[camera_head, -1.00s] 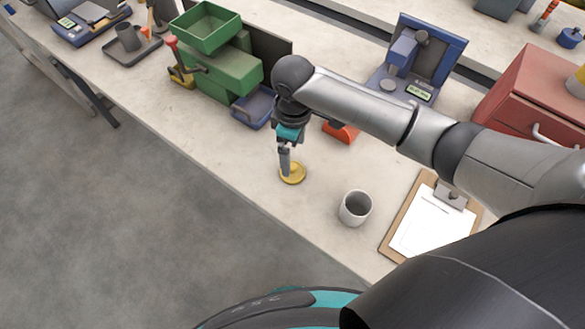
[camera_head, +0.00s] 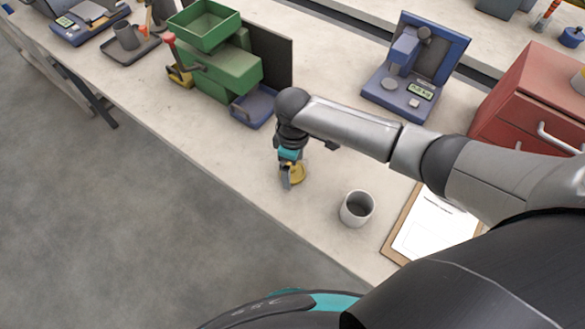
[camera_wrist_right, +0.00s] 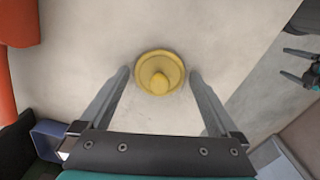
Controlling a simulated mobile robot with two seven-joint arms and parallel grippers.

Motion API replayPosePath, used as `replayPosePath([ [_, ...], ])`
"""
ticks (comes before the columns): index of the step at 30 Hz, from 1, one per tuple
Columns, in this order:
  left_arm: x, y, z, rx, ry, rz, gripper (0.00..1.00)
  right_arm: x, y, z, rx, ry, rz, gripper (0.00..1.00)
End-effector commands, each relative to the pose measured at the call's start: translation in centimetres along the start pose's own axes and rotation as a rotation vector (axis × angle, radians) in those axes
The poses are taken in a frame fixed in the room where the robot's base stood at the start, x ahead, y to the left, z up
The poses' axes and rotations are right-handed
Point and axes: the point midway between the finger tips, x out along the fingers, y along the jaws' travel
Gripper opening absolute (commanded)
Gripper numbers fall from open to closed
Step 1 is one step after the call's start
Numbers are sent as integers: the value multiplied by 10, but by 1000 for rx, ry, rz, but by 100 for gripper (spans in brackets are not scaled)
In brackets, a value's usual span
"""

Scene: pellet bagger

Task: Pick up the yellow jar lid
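The yellow jar lid (camera_head: 300,172) lies flat on the bench, round with a raised knob; it also shows in the right wrist view (camera_wrist_right: 160,73). My right gripper (camera_head: 289,181) is down over the lid and partly covers it in the head view. In the wrist view the right gripper (camera_wrist_right: 159,73) is open, its fingertips on either side of the lid with a small gap at each side. At the wrist view's right edge, what looks like my left gripper (camera_wrist_right: 297,66) shows small, its fingers apart and empty.
A grey cup (camera_head: 357,208) stands right of the lid, beside a clipboard (camera_head: 435,225). A blue tray (camera_head: 254,107) and green machine (camera_head: 220,65) stand behind. A blue scale-like device (camera_head: 414,75) and red cabinet (camera_head: 530,100) are farther right. The bench's front edge is close.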

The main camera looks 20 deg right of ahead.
Motion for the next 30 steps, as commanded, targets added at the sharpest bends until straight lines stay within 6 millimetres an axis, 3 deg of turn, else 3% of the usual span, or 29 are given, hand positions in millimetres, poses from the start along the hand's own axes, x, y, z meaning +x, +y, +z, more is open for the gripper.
replayPosePath([
  [2,0,0,1,0,-1,0,99,0,0,0,0,0,0,86],
  [16,0,0,1,0,-3,0,99,0,0,0,1,0,0,34],
  [25,-1,0,1,0,-3,0,99,-2,0,0,1,0,0,32],
  [30,-4,0,1,0,-2,0,99,-15,1,0,0,2,1,32],
])
